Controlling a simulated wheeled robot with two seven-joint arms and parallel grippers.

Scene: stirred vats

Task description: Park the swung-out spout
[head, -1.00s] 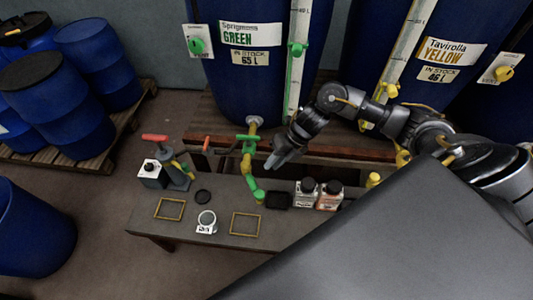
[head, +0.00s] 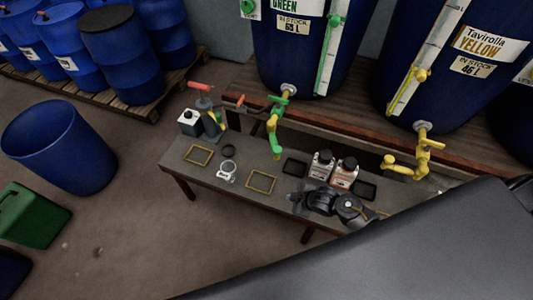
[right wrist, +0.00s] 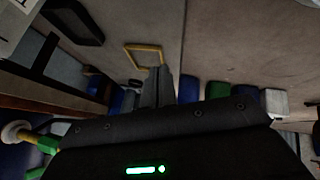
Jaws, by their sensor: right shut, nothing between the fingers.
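The green spout (head: 273,132) hangs from the tap at the foot of the green-labelled vat (head: 310,50) and reaches out over the bench. The yellow spout (head: 402,168) comes from the tap of the yellow-labelled vat (head: 445,70) and points left along the bench's back edge. My right gripper (head: 293,198) is low over the bench's front edge, right of and in front of the green spout, apart from both spouts. Its fingers (right wrist: 160,85) are together and empty in the right wrist view. Part of something green (right wrist: 45,145) shows at that view's lower left. My left gripper is out of view.

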